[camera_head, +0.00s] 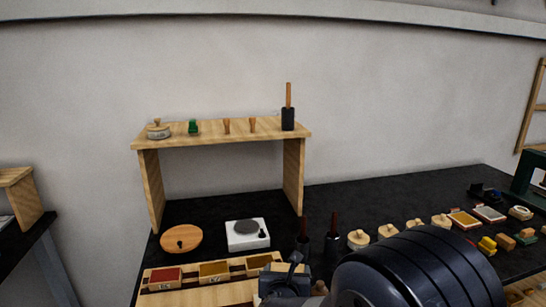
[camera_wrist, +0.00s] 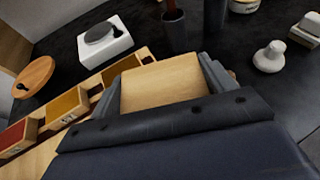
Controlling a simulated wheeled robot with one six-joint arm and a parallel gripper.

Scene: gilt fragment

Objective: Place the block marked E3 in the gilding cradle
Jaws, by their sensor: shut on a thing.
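My gripper (camera_wrist: 160,78) is shut on a pale wooden block (camera_wrist: 160,86), which sits between its two grey fingers. No mark on the block is readable from here. I cannot tell which thing is the gilding cradle.
A white scale-like device (camera_head: 247,235) and a round wooden lid (camera_head: 181,239) stand behind the rack. A wooden shelf (camera_head: 220,135) rises over them. Dark pots with handles (camera_head: 332,242) and several pale knobbed jars (camera_head: 387,232) stand right.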

